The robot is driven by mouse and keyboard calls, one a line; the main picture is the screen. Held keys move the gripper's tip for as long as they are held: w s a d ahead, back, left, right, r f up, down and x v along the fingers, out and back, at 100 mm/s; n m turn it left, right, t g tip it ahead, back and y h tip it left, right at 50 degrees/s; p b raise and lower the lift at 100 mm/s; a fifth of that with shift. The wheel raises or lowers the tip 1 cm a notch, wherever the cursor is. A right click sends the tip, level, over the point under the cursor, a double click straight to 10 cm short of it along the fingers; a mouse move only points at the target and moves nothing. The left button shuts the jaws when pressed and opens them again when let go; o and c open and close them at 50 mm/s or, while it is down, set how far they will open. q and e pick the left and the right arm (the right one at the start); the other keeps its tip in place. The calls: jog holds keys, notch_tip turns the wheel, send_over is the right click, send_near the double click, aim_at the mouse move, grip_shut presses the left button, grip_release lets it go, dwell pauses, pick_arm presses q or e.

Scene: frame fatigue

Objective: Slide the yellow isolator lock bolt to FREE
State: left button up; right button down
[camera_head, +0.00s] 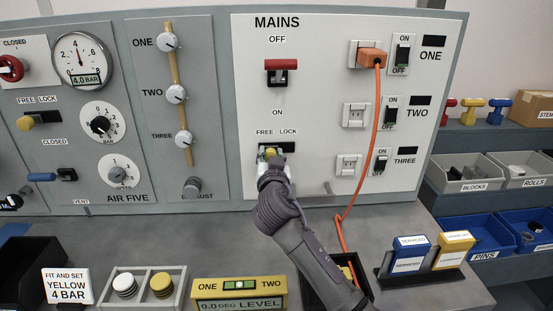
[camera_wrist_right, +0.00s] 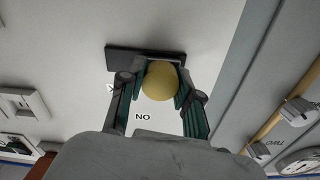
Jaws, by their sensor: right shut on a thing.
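The yellow lock bolt knob (camera_head: 271,152) sits in a dark slot (camera_head: 290,147) on the white MAINS panel, under the labels FREE at left and LOCK at right. It is left of the slot's middle, nearer FREE. My right gripper (camera_head: 267,156) is shut on the knob from below and partly hides it. In the right wrist view, the round knob (camera_wrist_right: 160,82) is between the two fingers of my gripper (camera_wrist_right: 157,84), in front of the dark slot (camera_wrist_right: 120,58). My left gripper is not in view.
A red-handled switch (camera_head: 281,66) above the slot is at OFF. An orange cable (camera_head: 377,130) hangs from the top socket, right of my arm. Another yellow knob (camera_head: 25,123) with FREE and LOCK labels is at far left. A level (camera_head: 240,290) and trays stand on the bench.

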jog(key=shift+a, duration=0.15)
jog(key=c, duration=0.8)
grip_release()
jog(key=shift+a, duration=0.15)
jog(key=shift+o, duration=0.2)
jog(key=shift+s, duration=0.1)
jog(key=s, duration=1.2)
jog(key=shift+d, duration=0.25)
